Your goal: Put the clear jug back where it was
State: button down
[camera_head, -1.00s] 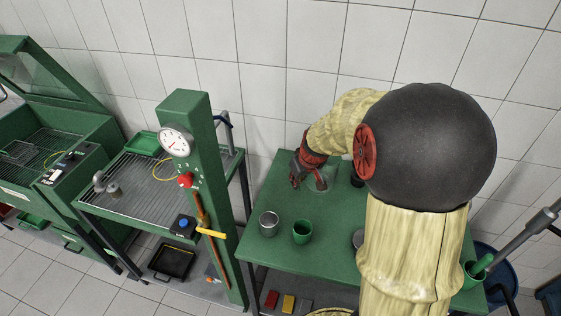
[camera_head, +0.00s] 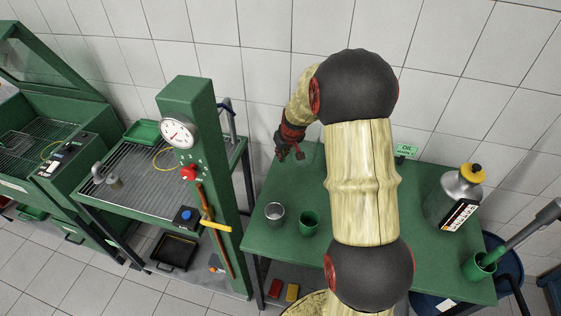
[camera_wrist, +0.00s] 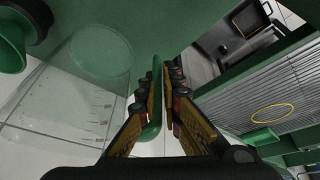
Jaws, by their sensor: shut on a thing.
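The clear jug (camera_wrist: 70,85) shows in the wrist view as a see-through body with graduation marks, left of my fingers. In the head view the jug (camera_head: 304,153) is only faintly visible, beside my gripper (camera_head: 287,150) at the back left of the green table (camera_head: 258,232). In the wrist view my gripper (camera_wrist: 160,105) is shut on an upright green strip, which looks like the jug's handle. I cannot tell whether the jug's base touches the table.
A metal cup (camera_head: 275,213) and a green cup (camera_head: 309,223) stand near the table's front left. A green press column (camera_head: 190,105) stands left.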

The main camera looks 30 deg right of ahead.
jog(key=shift+b+x, duration=0.5)
jog(key=shift+x, duration=2.4)
jog(key=shift+f, duration=0.2)
jog(key=c, duration=2)
grip_release()
